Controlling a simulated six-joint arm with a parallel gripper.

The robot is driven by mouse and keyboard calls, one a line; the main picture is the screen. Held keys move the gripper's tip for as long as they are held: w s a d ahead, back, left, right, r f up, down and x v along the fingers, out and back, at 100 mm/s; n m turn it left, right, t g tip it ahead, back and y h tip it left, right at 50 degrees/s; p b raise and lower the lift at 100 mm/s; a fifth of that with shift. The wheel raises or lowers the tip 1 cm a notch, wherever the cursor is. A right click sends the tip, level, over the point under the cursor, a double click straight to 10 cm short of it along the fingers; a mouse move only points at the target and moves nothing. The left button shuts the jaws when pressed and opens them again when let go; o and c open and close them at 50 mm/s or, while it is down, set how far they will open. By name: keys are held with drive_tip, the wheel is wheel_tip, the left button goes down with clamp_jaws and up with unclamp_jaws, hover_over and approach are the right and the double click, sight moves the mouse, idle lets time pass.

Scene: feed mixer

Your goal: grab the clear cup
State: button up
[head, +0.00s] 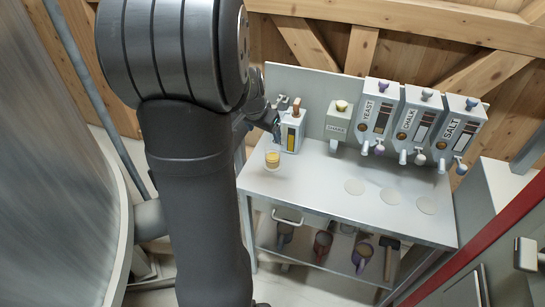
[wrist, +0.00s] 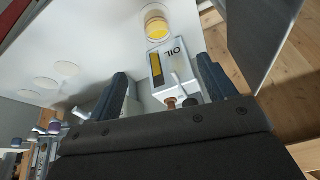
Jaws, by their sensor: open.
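The clear cup (head: 272,159) stands upright on the left front part of the metal table, with yellow liquid in it. In the wrist view the cup (wrist: 157,24) is at the top, beyond the fingertips and just past the front of the oil dispenser (wrist: 172,72). My gripper (wrist: 161,66) is open, with its two dark fingers apart and the cup not between them. In the head view my gripper (head: 270,122) is beside the oil dispenser (head: 290,130), behind the cup, and my arm hides part of it.
The metal table (head: 310,185) has several pale round discs at its right. A small dispenser (head: 339,121) and the yeast (head: 378,112), milk (head: 416,115) and salt (head: 456,125) dispensers line the back. Several mugs and a hammer sit on the lower shelf (head: 300,250).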

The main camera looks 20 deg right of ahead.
sight(273, 156)
drive_tip(key=w+d+f, duration=0.1)
drive_tip(key=f, duration=0.4)
drive_tip(key=w+d+f+n, duration=0.1)
drive_tip(key=w+d+f, duration=0.1)
drive_tip(key=f, duration=0.4)
drive_tip(key=w+d+f+n, duration=0.1)
drive_tip(key=d+f, duration=0.1)
drive_tip(key=f, duration=0.4)
drive_tip(key=shift+w+d, duration=0.2)
drive_tip(key=c, duration=1.2)
drive_tip(key=shift+r, duration=0.1)
